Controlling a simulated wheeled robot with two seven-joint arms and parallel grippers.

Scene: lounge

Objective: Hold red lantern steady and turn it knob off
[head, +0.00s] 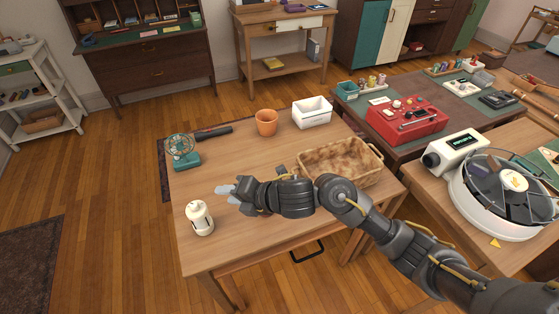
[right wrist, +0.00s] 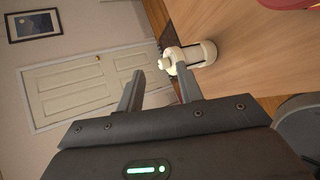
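No whole red lantern shows; a cream-white lantern-like object (head: 200,218) with a small top stands upright near the front left corner of the wooden table. It also shows in the right wrist view (right wrist: 203,54), beyond the fingers and close to the right finger in the picture. My right gripper (head: 228,191) is above the table, behind and to the right of this object, with its fingers pointing left. In the right wrist view the gripper (right wrist: 157,80) is open, with nothing between its fingers. A red edge (right wrist: 290,4) is cut off at the top right there. My left gripper is out of view.
The wooden table (head: 240,247) also holds a teal fan (head: 183,152), a dark stick-like tool (head: 213,132), an orange pot (head: 266,122), a white bin (head: 312,112) and a brown basket (head: 340,160). My right arm crosses the table's front right part. The table's left side has free room.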

